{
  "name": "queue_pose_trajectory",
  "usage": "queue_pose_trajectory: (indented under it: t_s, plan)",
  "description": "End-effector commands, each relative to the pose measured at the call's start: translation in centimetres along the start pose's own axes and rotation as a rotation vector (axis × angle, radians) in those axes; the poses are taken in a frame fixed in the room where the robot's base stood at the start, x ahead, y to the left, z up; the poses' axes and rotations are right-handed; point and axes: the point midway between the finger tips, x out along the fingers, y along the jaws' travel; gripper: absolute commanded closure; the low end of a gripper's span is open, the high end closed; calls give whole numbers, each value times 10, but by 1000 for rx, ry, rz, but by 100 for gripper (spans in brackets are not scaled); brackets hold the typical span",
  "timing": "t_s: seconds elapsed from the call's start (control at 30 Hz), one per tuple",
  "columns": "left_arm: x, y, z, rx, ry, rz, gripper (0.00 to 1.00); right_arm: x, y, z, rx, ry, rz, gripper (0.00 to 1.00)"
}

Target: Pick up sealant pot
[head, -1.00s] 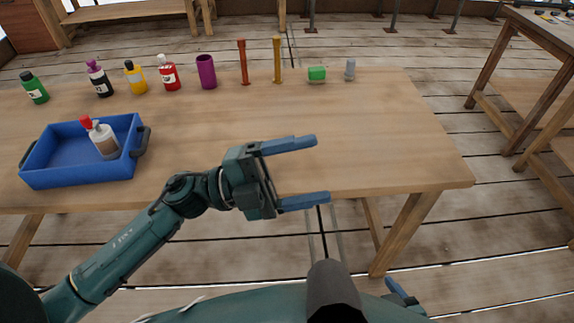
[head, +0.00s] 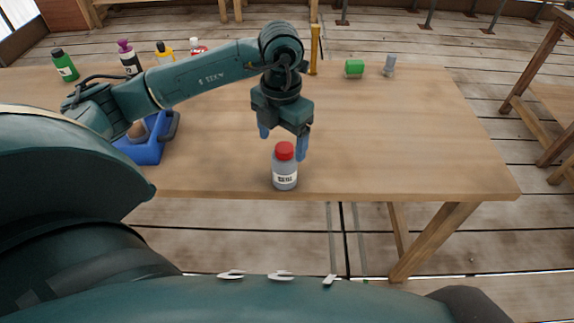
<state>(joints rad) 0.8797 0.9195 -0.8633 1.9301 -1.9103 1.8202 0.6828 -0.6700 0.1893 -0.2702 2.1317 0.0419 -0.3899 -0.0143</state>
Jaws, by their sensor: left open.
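A grey jar with a red cap and a white label (head: 285,177) stands upright near the table's front edge. The label is too small to read, so I cannot tell for sure that it is the sealant pot. My left gripper (head: 283,143) points down with its fingers apart, just above or behind the red cap. My right gripper is not in view.
My left arm partly hides the blue tray (head: 148,152) and the brown-filled bottle (head: 138,130) in it. Green (head: 65,65), purple-capped (head: 128,58) and yellow (head: 165,52) bottles stand at the back, with a green block (head: 354,68) and grey bottle (head: 389,66). The table's right side is clear.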

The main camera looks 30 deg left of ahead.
Motion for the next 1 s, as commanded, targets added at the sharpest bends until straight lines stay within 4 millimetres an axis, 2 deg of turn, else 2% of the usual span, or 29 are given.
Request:
queue_pose_trajectory:
  t_s: [0.1,0.33,0.6,0.9,1.0]
  plan:
    - [17,0,0,-1,2,-2,23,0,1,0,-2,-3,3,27]
    - [33,0,2,1,2,-2,23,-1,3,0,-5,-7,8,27]
    - [72,0,6,1,2,-3,23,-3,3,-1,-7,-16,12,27]
    - [78,0,7,2,-1,-3,23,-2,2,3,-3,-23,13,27]
    - [77,0,7,2,-1,-3,30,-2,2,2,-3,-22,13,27]
